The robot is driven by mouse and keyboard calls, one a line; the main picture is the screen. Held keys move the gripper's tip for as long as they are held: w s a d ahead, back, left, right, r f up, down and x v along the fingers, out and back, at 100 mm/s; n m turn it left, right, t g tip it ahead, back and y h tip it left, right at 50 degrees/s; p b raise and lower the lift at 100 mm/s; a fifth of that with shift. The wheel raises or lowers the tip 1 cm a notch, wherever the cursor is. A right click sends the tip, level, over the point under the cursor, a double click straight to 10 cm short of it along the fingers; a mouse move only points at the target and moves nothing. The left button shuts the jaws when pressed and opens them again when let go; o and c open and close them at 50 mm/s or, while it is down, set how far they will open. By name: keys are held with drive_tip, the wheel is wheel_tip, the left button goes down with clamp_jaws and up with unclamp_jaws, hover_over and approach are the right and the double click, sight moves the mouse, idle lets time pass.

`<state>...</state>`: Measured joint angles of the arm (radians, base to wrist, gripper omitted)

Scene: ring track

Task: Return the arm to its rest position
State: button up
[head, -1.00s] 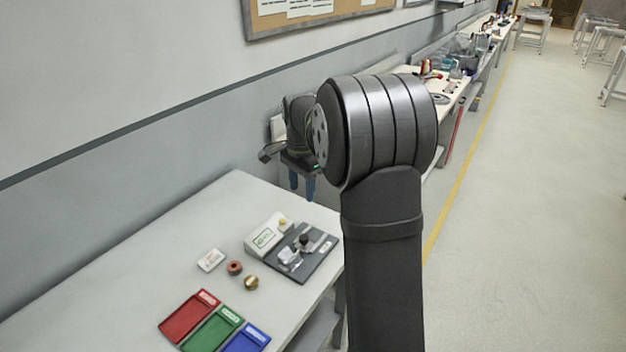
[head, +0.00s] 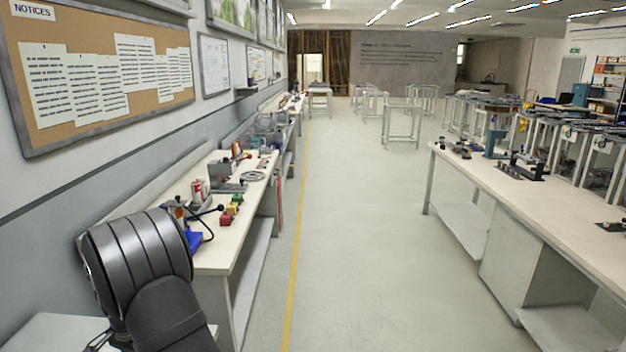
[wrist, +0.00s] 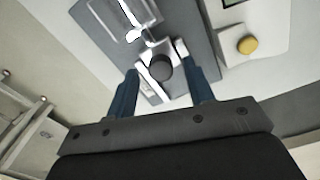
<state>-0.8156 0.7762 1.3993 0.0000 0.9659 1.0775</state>
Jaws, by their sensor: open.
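My gripper (wrist: 163,92) shows in the wrist view as two blue fingers set well apart, open, with nothing held between them. Beyond the fingers is a dark grey plate (wrist: 88,15) carrying a bright metal fixture with a black round knob (wrist: 160,68). The knob appears between the fingers, but the gap in depth cannot be judged. In the head view my arm's dark link shows at the lower left, and the gripper itself is out of sight.
A white box with a yellow button (wrist: 248,45) stands beside the plate. In the head view a long workbench (head: 228,240) with tools runs along the left wall. Another bench (head: 540,215) stands at right. The floor aisle (head: 350,230) between them is clear.

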drive_tip(key=shift+f, duration=0.6)
drive_tip(key=shift+w, duration=0.4)
drive_tip(key=shift+s+r, duration=0.15)
drive_tip(key=shift+s, duration=0.35)
wheel_tip(320, 180, up, 17)
wheel_tip(320, 180, down, 18)
drive_tip(key=shift+r, duration=0.25)
drive_tip(key=shift+w, duration=0.95)
wheel_tip(320, 180, up, 17)
drive_tip(key=m, duration=1.4)
drive_tip(key=shift+d+m, duration=0.15)
drive_tip(key=shift+m, duration=0.25)
